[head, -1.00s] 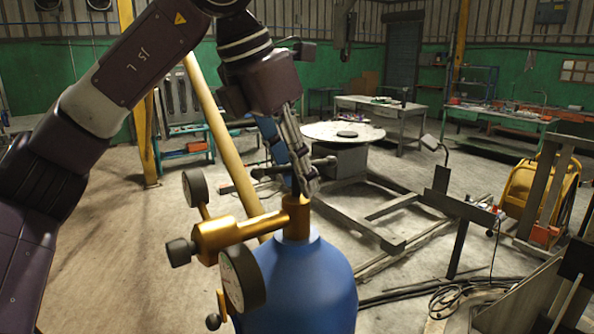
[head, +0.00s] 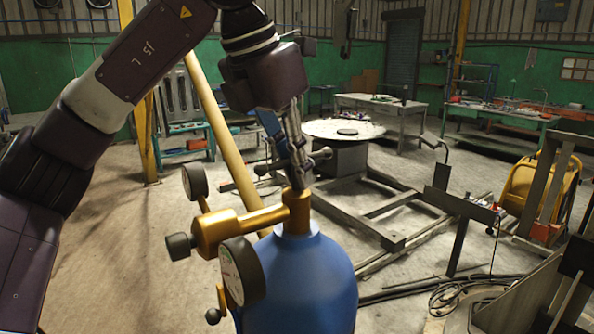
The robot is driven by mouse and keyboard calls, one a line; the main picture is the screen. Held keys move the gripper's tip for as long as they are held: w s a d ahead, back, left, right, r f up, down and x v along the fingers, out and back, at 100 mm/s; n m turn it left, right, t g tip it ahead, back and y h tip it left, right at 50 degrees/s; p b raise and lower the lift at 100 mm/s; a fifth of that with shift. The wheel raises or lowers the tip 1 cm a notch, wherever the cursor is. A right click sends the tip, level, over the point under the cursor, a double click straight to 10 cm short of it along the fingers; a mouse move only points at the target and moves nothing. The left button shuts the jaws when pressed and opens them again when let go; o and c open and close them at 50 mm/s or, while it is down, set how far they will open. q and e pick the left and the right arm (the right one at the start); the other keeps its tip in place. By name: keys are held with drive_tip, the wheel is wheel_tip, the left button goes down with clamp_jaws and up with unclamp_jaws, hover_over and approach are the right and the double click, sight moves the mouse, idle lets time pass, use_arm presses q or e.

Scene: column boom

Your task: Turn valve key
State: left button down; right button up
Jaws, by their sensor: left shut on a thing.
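A blue gas cylinder (head: 300,283) stands upright at the bottom centre of the head view. A brass valve and regulator (head: 240,228) with two round gauges sits on its top. My left gripper (head: 298,181) is directly above the brass valve stem (head: 297,207), pointing down. Its fingers are shut at the top of the stem. My right gripper is not in view.
A round table (head: 343,131) on a metal frame stands behind the cylinder. A yellow slanted pole (head: 215,135) rises behind the regulator. Metal stands and a yellow machine (head: 540,190) are at the right. Floor at the left is clear.

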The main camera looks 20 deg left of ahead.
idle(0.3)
use_arm(q)
drive_tip(key=c, duration=2)
unclamp_jaws()
drive_tip(key=shift+a, duration=0.1)
drive_tip(key=v, duration=1.2)
drive_tip(key=shift+s, duration=0.15)
drive_tip(key=shift+o, duration=0.2)
